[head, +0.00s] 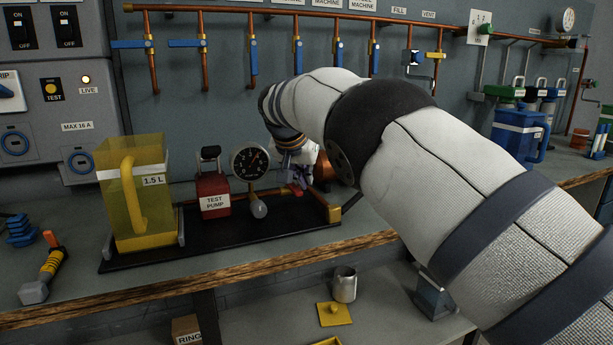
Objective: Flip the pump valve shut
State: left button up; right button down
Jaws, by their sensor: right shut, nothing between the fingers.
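The test pump (214,192) is a small red unit on a black tray (150,260) on the bench. A round gauge (250,161) stands to its right on a pipe, with a clear bulb below it. A small red part (287,192), which looks like the pump valve's lever, sits on the copper pipe right of the gauge. My right gripper (300,178) is shut and empty, right at this valve. The gripper and wrist cover much of the valve, so I cannot tell its lever angle or whether they touch. My left gripper is not in view.
A yellow 1.5 L jug (115,195) stands at the tray's left end. A hammer-like tool (40,280) lies on the bench at far left. Copper pipes with blue-handled valves (252,55) run along the back wall. A blue jug (518,135) stands at right.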

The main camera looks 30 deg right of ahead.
jog(key=shift+a+f, duration=0.25)
jog(key=shift+a, duration=0.1)
dwell(0.3)
